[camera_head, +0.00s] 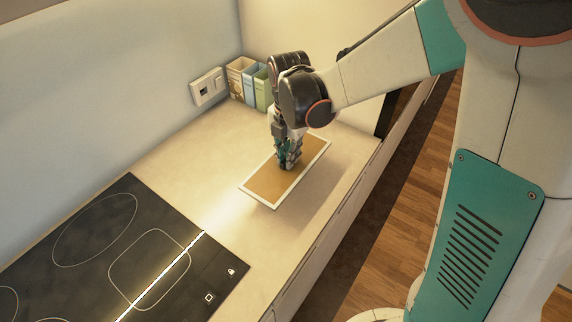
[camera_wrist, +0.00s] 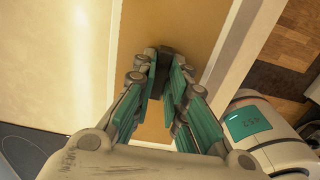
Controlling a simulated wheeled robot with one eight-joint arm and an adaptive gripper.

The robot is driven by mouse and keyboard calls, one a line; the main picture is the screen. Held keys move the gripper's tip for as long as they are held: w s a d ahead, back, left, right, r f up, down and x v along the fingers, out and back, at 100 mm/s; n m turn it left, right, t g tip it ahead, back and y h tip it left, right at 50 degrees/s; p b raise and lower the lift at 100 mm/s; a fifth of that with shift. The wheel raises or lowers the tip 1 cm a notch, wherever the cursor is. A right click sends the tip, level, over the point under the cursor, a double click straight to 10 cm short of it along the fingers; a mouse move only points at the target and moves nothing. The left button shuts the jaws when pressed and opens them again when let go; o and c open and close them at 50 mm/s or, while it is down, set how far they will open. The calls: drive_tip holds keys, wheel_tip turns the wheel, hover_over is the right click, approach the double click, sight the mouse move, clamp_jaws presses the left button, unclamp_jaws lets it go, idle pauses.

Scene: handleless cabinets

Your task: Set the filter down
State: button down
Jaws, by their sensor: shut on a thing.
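The filter (camera_head: 265,184) is a flat rectangular panel, tan inside with a white frame. In the head view it lies level at the counter's right part, and its near corner appears to reach close to the counter's front edge. I cannot tell whether it touches the counter or hovers just above it. My gripper (camera_head: 287,164) points down at the middle of the panel, shut on a small dark part there. In the wrist view the fingers (camera_wrist: 166,75) close on this dark part, with the tan filter (camera_wrist: 190,25) behind them. The underside of the filter is hidden.
A black cooktop (camera_head: 120,240) lies left of the filter on the pale counter (camera_head: 190,150). Several book-like boxes (camera_head: 250,85) stand at the back by a wall socket (camera_head: 208,87). The wooden floor (camera_head: 400,190) drops away on the right. Counter between filter and wall is clear.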

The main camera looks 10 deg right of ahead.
drive_tip(key=shift+f+b, duration=0.8)
drive_tip(key=shift+f, duration=2.35)
drive_tip(key=shift+f, duration=0.1)
drive_tip(key=c, duration=1.6)
unclamp_jaws()
